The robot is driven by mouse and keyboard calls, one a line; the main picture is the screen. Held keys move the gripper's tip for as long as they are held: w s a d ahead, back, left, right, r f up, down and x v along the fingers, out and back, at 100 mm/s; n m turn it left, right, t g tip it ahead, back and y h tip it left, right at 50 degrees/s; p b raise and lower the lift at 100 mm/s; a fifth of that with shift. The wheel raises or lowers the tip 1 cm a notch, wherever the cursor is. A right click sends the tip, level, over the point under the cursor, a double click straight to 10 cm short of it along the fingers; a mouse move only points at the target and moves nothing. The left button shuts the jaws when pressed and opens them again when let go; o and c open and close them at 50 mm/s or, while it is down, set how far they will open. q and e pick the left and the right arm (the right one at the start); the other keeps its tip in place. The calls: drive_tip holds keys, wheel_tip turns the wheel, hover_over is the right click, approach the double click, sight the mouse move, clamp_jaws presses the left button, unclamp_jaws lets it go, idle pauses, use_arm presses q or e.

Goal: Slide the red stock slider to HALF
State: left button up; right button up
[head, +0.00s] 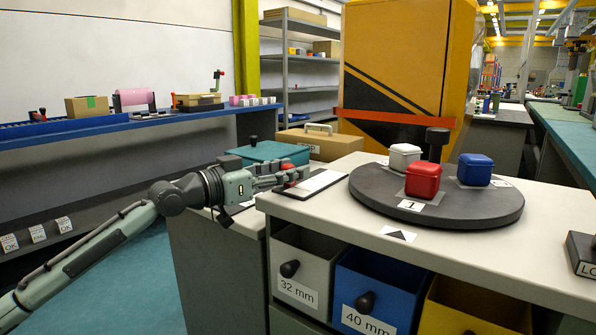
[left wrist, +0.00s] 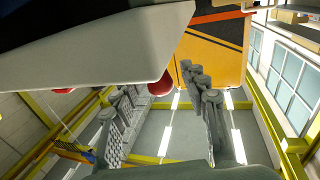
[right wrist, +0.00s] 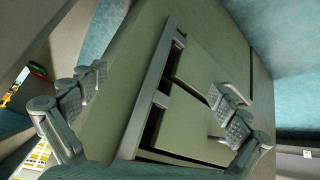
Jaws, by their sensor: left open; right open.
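The red stock slider knob (head: 301,173) sits at the left end of a white strip with a dark border (head: 325,181) on the worktop's left side. My left gripper (head: 290,177) is open beside the knob, its fingers reaching toward it from the left. Whether they touch it I cannot tell. In the left wrist view a round red piece (left wrist: 160,86), probably the knob, shows between the open fingers (left wrist: 165,95), partly hidden by the worktop edge. Slider markings are unreadable. My right gripper (right wrist: 155,95) is open and empty in the right wrist view.
A dark turntable (head: 462,209) on the worktop (head: 340,215) carries white, red and blue boxes. Bins labelled 32 mm (head: 300,272) and 40 mm (head: 375,290) sit below. A teal case (head: 268,152) and cardboard box (head: 318,146) stand behind. Grey-green cabinet panels (right wrist: 205,70) face my right gripper.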

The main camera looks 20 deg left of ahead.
use_arm(q)
drive_tip(key=shift+w, duration=0.1)
clamp_jaws()
idle(0.4)
